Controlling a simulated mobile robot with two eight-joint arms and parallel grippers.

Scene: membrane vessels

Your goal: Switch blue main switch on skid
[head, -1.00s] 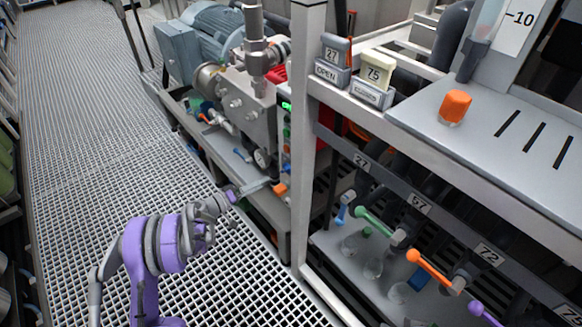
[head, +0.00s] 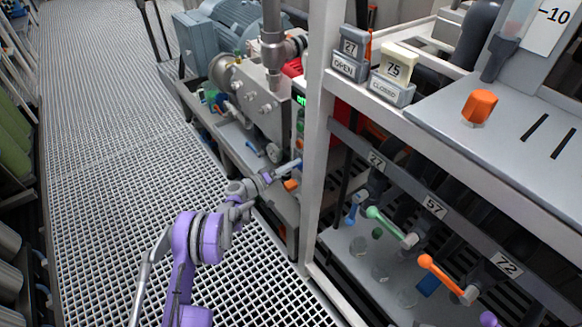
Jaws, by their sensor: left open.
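My left gripper (head: 285,170) reaches from the lower left to the front of the pump skid (head: 262,190), beside the grey post. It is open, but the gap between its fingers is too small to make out. A light-blue, bar-like part shows at its tip; I cannot tell whether this is a finger or a blue handle. An orange handle (head: 291,184) sits just below the tip. A control box with a green display (head: 301,99) stands above it, partly hidden by the post. I cannot clearly identify the blue main switch. My right gripper is out of view.
The grey post (head: 318,130) stands close to the right of my left gripper. The rack beyond carries blue (head: 353,212), green (head: 384,220) and orange (head: 440,273) valve handles. The grating walkway (head: 110,150) on the left is clear.

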